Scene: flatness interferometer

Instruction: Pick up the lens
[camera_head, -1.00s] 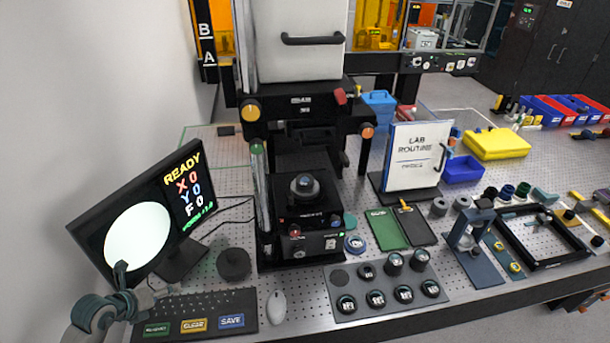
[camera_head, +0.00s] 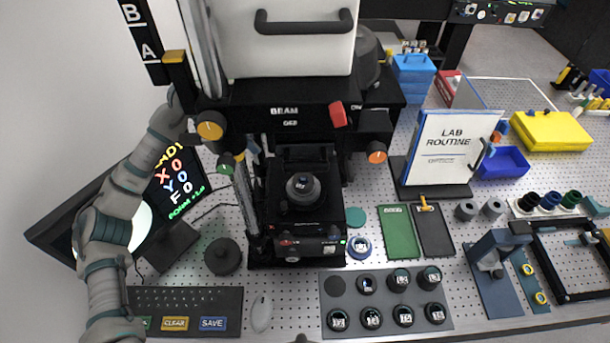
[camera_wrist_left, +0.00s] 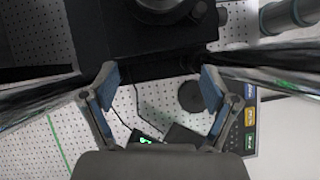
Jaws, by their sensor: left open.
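A dark round lens-like piece (camera_head: 303,188) sits on the black stage of the instrument. A dark round part, perhaps the same piece, is cut off at the top of the left wrist view (camera_wrist_left: 165,8). More dark round pieces with white labels sit in a grey tray (camera_head: 345,300) in front of the instrument. Which one is the task's lens I cannot tell. My left gripper (camera_head: 248,158) is beside the instrument's left column, partly hidden by it. In the left wrist view its two fingers (camera_wrist_left: 158,86) are wide apart with nothing between them. My right gripper is not in view.
The instrument's head and knobs overhang the stage. A monitor (camera_head: 60,225), black puck (camera_head: 222,256), keyboard (camera_head: 190,300) and mouse (camera_head: 261,312) are on the left. Green and dark pads (camera_head: 399,233), a lab routine board (camera_head: 447,150) and a blue stand (camera_head: 495,275) are on the right.

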